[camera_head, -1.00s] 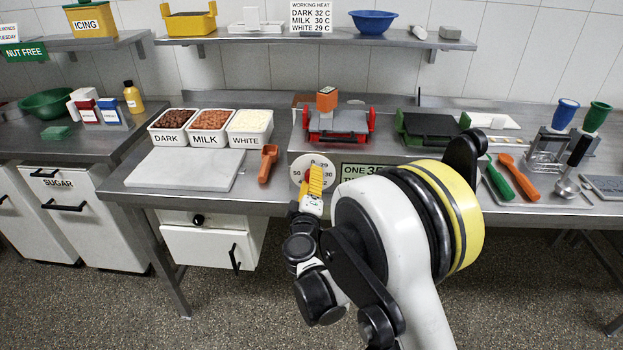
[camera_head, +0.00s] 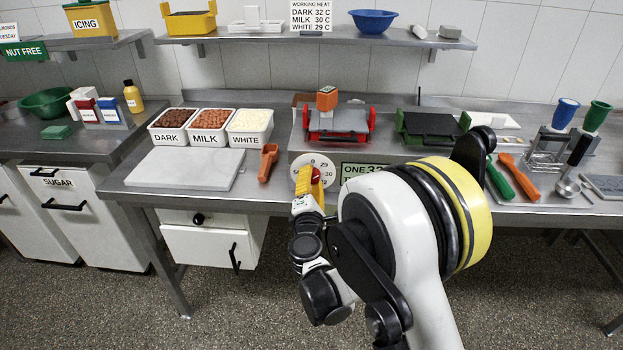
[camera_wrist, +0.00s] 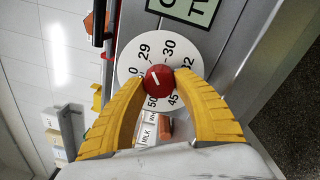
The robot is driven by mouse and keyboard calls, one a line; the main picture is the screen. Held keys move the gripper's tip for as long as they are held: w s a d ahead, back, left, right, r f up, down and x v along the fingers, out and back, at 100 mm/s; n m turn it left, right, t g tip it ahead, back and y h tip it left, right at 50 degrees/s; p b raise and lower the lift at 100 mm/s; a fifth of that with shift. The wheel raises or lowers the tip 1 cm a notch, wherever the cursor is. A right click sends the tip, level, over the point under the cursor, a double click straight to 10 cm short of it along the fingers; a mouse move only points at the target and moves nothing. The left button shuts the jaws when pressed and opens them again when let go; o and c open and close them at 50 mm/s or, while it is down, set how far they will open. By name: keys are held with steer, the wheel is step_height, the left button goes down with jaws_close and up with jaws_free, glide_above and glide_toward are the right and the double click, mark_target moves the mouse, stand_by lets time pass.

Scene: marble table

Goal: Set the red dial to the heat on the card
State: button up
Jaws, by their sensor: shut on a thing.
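The red dial (camera_wrist: 158,78) is a round knob with a white line, at the middle of a white numbered plate (camera_wrist: 136,62). The plate reads 29, 30, 32, 45 and 50 in the wrist view. The line slants, and I cannot tell which number it marks. My gripper (camera_wrist: 160,80) has its yellow fingers shut on the dial, one on each side. In the head view the dial (camera_head: 316,173) shows partly behind the fingers. The working heat card (camera_head: 311,16) on the shelf reads dark 32 C, milk 30 C, white 29 C.
Above stands a red-sided machine (camera_head: 338,130) with an orange block (camera_head: 327,98). An orange scoop (camera_head: 267,163) and tubs labelled dark, milk and white (camera_head: 249,125) lie to the left.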

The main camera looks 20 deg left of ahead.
steer(key=shift+n, duration=0.6)
steer(key=o, duration=1.2)
steer(key=v, duration=0.7)
steer(key=shift+s, duration=0.15)
steer(key=shift+d, duration=0.15)
